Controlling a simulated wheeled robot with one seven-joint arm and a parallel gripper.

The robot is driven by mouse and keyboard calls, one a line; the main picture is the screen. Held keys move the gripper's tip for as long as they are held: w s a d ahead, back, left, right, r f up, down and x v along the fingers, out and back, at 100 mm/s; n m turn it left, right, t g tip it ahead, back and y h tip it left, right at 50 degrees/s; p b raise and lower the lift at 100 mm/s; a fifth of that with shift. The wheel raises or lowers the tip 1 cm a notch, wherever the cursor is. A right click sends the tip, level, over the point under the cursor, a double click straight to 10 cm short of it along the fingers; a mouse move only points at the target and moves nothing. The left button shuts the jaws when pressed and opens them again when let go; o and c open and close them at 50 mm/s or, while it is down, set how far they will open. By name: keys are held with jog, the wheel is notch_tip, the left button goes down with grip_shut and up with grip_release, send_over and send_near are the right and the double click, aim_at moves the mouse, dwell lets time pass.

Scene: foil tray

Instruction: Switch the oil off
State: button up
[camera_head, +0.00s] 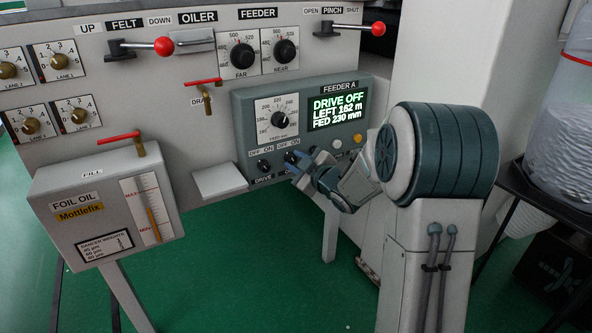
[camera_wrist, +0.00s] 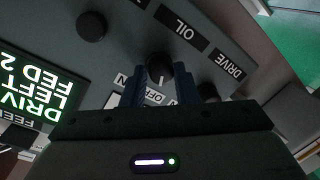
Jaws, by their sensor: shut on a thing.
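The feeder panel (camera_head: 243,115) carries two small black rotary switches under OFF/ON labels. The oil switch (camera_wrist: 158,70) is a black knob beside the OIL label in the wrist view, with a pale pointer mark. My gripper (camera_head: 297,166) reaches the panel from the right, and its blue fingers (camera_wrist: 154,82) are shut on the oil switch. In the head view the fingers partly cover the switch and its label. I cannot tell surely whether the pointer is at OFF or ON. The drive switch (camera_head: 264,166) is just left of my fingers; it also shows in the wrist view (camera_wrist: 208,91).
The green display (camera_head: 338,110) reads DRIVE OFF, LEFT 162 m, FED 230 mm. A black dial (camera_head: 278,118) and round buttons (camera_head: 337,143) are close by. A small pale shelf (camera_head: 219,180) juts out at lower left. The foil oil box (camera_head: 105,205) stands further left.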

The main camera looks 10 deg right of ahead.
jog(key=shift+a+n+b, duration=0.1)
jog(key=shift+n+b, duration=0.3)
jog(key=shift+n, duration=0.1)
jog(key=o, duration=1)
jog(key=shift+s, duration=0.1)
jog(key=shift+s+d+r, duration=0.1)
jog(key=shift+s+d, duration=0.1)
jog(key=shift+s, duration=0.05)
jog(key=p+v, duration=0.4)
jog(key=v, duration=0.9)
jog(key=shift+a, duration=0.1)
